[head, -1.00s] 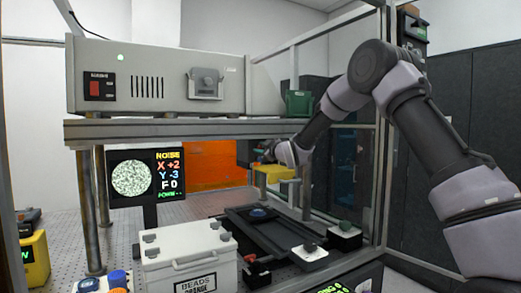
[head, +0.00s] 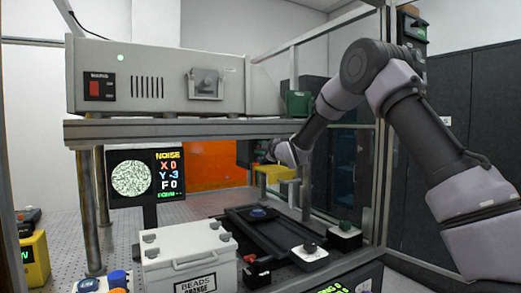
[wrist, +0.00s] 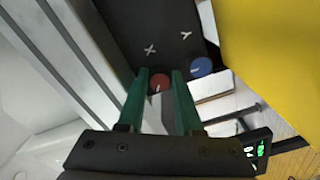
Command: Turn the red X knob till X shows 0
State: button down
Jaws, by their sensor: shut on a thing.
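The red X knob (wrist: 160,82) sits below a white X mark on a dark panel in the wrist view. My gripper (wrist: 161,80) has its two green fingers on either side of the knob and is shut on it. A blue knob (wrist: 201,67) sits to its right, below a Y mark. In the head view the display (head: 145,176) reads NOISE, X 0, Y -3, F 0, beside a round speckled pattern. In the head view my wrist hides the knob.
A yellow block (head: 277,173) is close beside my gripper and fills the wrist view's upper right. A shelf (head: 200,130) with a large grey unit (head: 155,77) stands at left. A white BEADS box (head: 187,250) and a dark rail (head: 265,232) lie below.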

jog(key=c, duration=0.6)
grip_release()
